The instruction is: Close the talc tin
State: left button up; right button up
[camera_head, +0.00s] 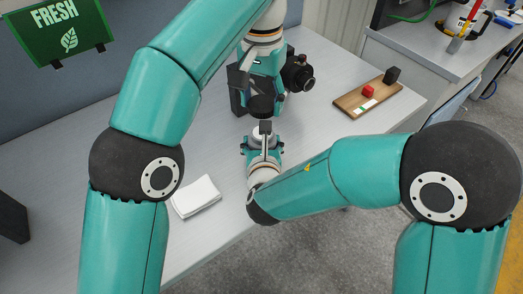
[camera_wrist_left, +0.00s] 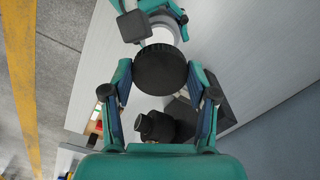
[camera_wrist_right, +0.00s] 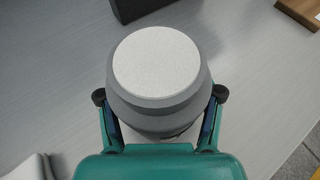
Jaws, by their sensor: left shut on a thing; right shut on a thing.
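My left gripper (camera_head: 262,98) comes down from above and is shut on a round black lid (camera_wrist_left: 160,68), which also shows in the head view (camera_head: 262,108). My right gripper (camera_wrist_right: 160,100) is shut on the grey talc tin (camera_wrist_right: 155,105), with one finger on each side of it. The tin's round top is pale and uncovered in the right wrist view. In the head view the right gripper (camera_head: 264,150) is just below the lid, and only a little of the tin shows. The lid and tin look apart; the exact gap cannot be told.
A black camera-like object (camera_head: 298,73) and a dark box (camera_head: 238,92) stand close behind the grippers. A wooden tray (camera_head: 352,102) with red and black blocks lies to the right. The table's left side is clear.

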aim_at(262, 118)
jog(key=c, duration=0.4)
pick_arm(q)
jog(key=shift+f, duration=2.45)
jog(key=shift+s, duration=0.1)
jog(key=shift+f, duration=0.85)
jog(key=shift+f, duration=0.6)
jog(key=o, duration=0.7)
pick_arm(e)
grip_shut()
